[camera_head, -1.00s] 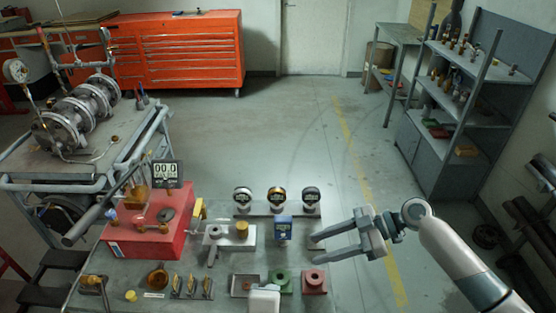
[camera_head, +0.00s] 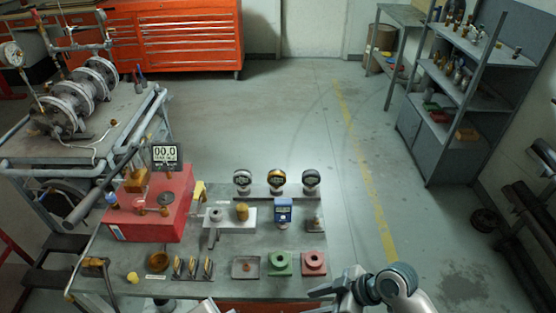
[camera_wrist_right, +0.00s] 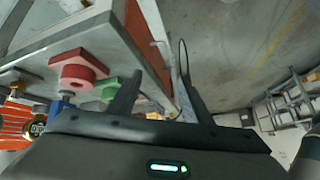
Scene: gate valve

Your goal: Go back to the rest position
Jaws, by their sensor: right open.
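My right gripper (camera_head: 316,298) is at the bottom edge of the head view, by the near right corner of the workbench (camera_head: 225,272). Its fingers are partly cut off there. In the right wrist view the gripper's two fingers (camera_wrist_right: 158,92) stand apart with nothing between them. The bench's edge and a red block (camera_wrist_right: 78,70) are to their left. My left gripper does not show; only a pale piece, perhaps of my own body, shows at the bottom edge.
The bench bears a red box (camera_head: 150,218) with a display (camera_head: 166,157), several gauges (camera_head: 278,178), a blue device (camera_head: 283,211), a green block (camera_head: 280,263) and a red block (camera_head: 313,263). A piping cart (camera_head: 85,150) stands left. The floor (camera_head: 400,240) right of the bench is clear.

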